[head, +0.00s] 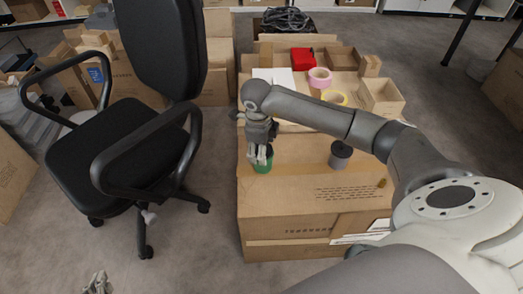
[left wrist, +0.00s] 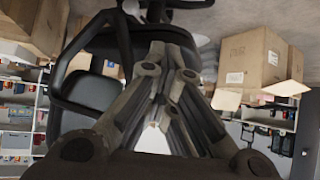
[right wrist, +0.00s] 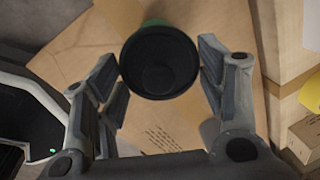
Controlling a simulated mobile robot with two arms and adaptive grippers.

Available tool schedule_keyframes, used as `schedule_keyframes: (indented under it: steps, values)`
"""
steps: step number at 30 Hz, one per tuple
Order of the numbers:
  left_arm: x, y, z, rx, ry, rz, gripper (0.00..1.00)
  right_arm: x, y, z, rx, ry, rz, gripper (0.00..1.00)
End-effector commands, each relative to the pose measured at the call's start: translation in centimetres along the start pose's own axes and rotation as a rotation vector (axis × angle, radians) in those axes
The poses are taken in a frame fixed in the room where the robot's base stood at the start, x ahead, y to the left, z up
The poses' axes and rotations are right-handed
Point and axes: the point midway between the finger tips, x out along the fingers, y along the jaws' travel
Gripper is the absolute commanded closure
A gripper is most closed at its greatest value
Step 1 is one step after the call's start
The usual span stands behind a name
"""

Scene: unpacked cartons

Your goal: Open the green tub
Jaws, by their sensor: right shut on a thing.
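The green tub (head: 263,166) stands on the near left part of the large carton's top, under my right gripper (head: 261,153). In the right wrist view its round black lid (right wrist: 160,62) sits between the two fingers, with a sliver of the green body (right wrist: 154,22) behind it. My right gripper (right wrist: 160,72) is shut on the lid, a finger at each side. In the head view the fingers hide part of the tub. My left gripper (head: 97,284) is low at the bottom left, away from the carton. In the left wrist view its fingers (left wrist: 168,55) come together, empty.
A grey tub with a black lid (head: 340,155) stands right of the green tub on the large carton (head: 285,212). Tape rolls (head: 320,77), a red box (head: 303,59) and small open cartons lie behind. A black office chair (head: 125,145) stands left of the carton.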

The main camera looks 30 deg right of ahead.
Motion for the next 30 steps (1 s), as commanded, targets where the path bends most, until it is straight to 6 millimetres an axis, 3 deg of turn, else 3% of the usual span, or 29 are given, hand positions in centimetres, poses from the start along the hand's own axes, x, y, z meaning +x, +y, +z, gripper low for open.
schedule_keyframes:
  steps: [3,25,26,30]
  values:
    - [0.1,0.1,-0.6,0.000,0.031,0.002,1.00,0.9,0.2,0.0,0.000,0.000,0.000,0.45]
    - [0.3,0.2,-1.9,0.001,0.096,0.004,1.00,1.4,0.2,0.0,0.000,-0.001,-0.001,0.45]
    - [0.3,0.2,-2.0,0.001,0.100,0.005,1.00,1.4,0.2,0.0,0.000,-0.001,-0.001,0.32]
    - [0.3,0.3,-2.1,0.001,0.103,0.006,1.00,1.4,0.2,0.0,0.000,-0.001,-0.001,0.14]
